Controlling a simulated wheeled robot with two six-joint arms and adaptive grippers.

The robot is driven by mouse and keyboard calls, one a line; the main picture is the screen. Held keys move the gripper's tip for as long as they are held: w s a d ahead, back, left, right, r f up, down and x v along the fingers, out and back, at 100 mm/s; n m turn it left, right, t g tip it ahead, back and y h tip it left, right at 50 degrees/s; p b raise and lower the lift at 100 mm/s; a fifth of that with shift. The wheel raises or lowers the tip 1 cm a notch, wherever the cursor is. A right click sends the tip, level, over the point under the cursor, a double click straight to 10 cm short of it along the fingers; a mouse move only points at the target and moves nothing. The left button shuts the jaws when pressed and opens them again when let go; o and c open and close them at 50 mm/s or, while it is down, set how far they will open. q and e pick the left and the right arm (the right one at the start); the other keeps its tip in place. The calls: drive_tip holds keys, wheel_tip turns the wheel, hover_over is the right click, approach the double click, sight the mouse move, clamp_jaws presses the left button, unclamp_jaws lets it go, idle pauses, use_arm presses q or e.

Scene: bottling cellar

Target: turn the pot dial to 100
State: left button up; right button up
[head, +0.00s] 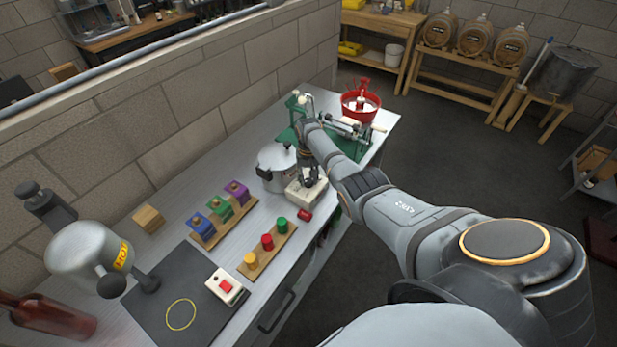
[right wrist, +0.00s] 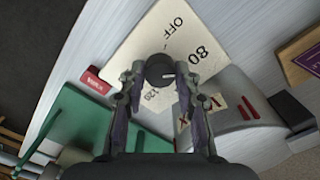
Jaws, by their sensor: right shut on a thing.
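The pot dial (right wrist: 160,68) is a round black knob on a cream plate (right wrist: 150,42) printed with OFF, 80 and 120. A small white mark shows on the knob's right side; its exact reading is hard to tell. My right gripper (right wrist: 160,80) is shut on the knob, one finger on each side. In the head view, my right gripper (head: 308,177) reaches down over the cream dial base (head: 304,194) and hides the knob. The steel pot (head: 272,166) stands just left of it, and its side also shows in the right wrist view (right wrist: 239,113). My left gripper is not in view.
A small red object (head: 305,215) lies close in front of the dial base. Wooden racks with coloured blocks (head: 222,212) and coloured cylinders (head: 267,250) stand nearer. A green-based device (head: 370,145) and red bowl (head: 360,104) are behind.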

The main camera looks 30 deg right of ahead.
sight(309, 181)
drive_tip(key=m+p, duration=0.1)
drive_tip(key=m, duration=0.4)
drive_tip(key=shift+r, duration=0.1)
drive_tip(key=shift+m, duration=2.4)
drive_tip(key=o, duration=1.1)
drive_tip(key=shift+o, duration=0.2)
wheel_tip(309, 181, up, 12)
